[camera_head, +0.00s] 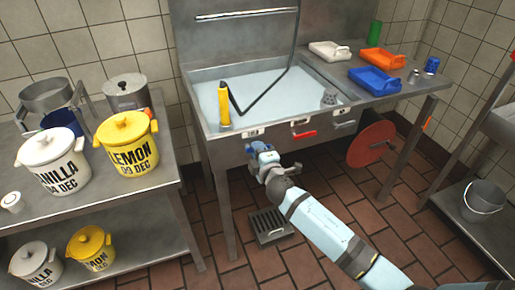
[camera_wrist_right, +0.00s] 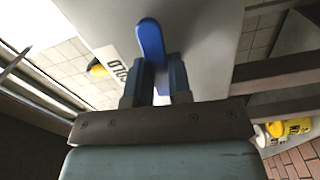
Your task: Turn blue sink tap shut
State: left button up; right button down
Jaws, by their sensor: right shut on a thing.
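The blue tap handle (camera_wrist_right: 151,42) stands in front of a pale metal panel in the right wrist view, beside a label that reads COLD. My right gripper (camera_wrist_right: 155,80) is shut on the blue handle, with one finger on each side of its lower part. In the head view, the right gripper (camera_head: 262,157) is at the front of the sink (camera_head: 270,80), below its leftmost label (camera_head: 252,133). The fingers and the blue handle are too small there to show the handle's angle clearly. My left gripper is not in view.
A red tap handle (camera_head: 304,134) and a grey one (camera_head: 344,124) are farther right on the sink front. A yellow spray handle (camera_head: 224,105) stands at the sink's left. A table with vanilla (camera_head: 54,168) and lemon pots (camera_head: 131,151) stands at left. A floor drain (camera_head: 268,224) lies below.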

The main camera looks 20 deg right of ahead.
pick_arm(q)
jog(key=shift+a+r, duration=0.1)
pick_arm(e)
jog(key=shift+r+n, duration=0.2)
jog(key=shift+n, duration=0.3)
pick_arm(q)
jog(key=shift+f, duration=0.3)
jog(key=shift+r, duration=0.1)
pick_arm(e)
jog(key=c, duration=1)
grip_release()
jog(key=shift+c, duration=0.2)
pick_arm(q)
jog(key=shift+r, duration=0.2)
jog(key=shift+p, duration=0.3)
pick_arm(e)
jog(key=shift+s, duration=0.1)
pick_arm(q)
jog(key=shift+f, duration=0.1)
pick_arm(e)
jog(key=s, duration=1.3)
jog(key=shift+s+d, duration=0.25)
jog(key=shift+s, duration=0.05)
